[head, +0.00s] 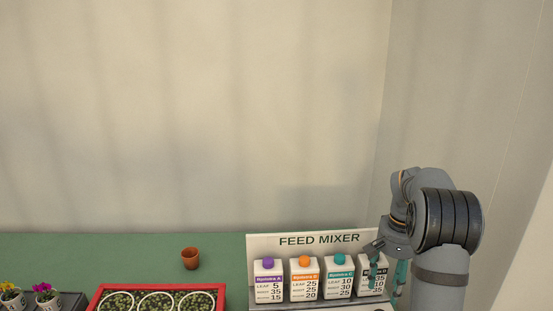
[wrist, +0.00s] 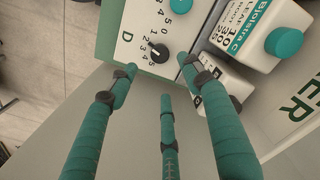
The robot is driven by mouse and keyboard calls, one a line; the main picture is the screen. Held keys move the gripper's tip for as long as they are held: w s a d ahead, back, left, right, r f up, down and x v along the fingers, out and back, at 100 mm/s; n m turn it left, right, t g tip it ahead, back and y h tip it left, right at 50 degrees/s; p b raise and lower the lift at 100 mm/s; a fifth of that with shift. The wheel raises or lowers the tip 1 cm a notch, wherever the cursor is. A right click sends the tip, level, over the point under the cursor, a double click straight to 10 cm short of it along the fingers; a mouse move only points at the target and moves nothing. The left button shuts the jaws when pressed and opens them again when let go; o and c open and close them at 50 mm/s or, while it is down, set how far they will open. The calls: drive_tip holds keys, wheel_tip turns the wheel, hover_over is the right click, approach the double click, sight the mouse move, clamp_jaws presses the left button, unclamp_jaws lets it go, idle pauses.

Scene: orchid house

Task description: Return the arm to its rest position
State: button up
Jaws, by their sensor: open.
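My arm stands at the right in the head view, bent over with my gripper (head: 388,272) hanging down at the right end of the feed mixer. The gripper partly hides the fourth white carton (head: 367,286) there. In the wrist view my gripper (wrist: 158,78) has its teal fingers spread apart, with nothing held between them. Beyond the fingertips is a black dial (wrist: 158,52) marked D on a white panel. A white carton (wrist: 218,92) shows partly behind the right finger; whether they touch is unclear.
The feed mixer's back panel (head: 318,240) stands behind several cartons, including a teal-capped one (head: 340,279). A terracotta pot (head: 190,258) stands on the green bench (head: 110,252). A red tray (head: 222,291) of seedling pots and small flowers (head: 45,294) lie left. Bench behind is clear; a wall rises close at right.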

wheel_tip(320, 180, down, 10)
drive_tip(key=shift+f, duration=0.1)
idle(0.5)
